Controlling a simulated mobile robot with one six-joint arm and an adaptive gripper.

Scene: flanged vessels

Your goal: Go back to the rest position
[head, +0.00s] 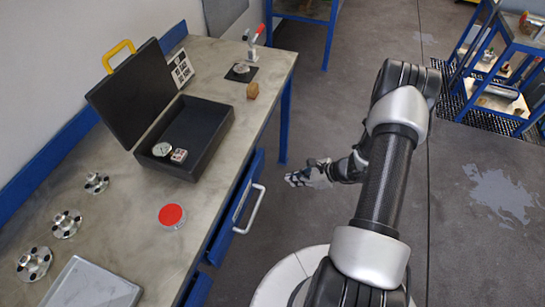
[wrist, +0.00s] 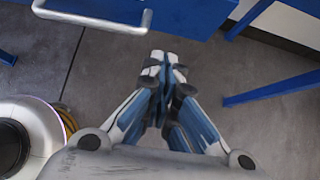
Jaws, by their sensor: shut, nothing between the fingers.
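My gripper (head: 310,174) hangs over the bare floor, to the right of the workbench (head: 110,215) and clear of it. In the wrist view my gripper (wrist: 165,68) has its fingers together with nothing between them. My arm reaches from the lower right of the head view up and then back down to the gripper. No object is held.
On the bench are an open black case (head: 193,130) with a yellow handle, several flanged parts (head: 66,224), a red disc (head: 171,215) and a grey tray (head: 92,286). A drawer handle (head: 250,209) juts out near the gripper. A blue shelf rack (head: 500,70) stands far right. Open floor lies between.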

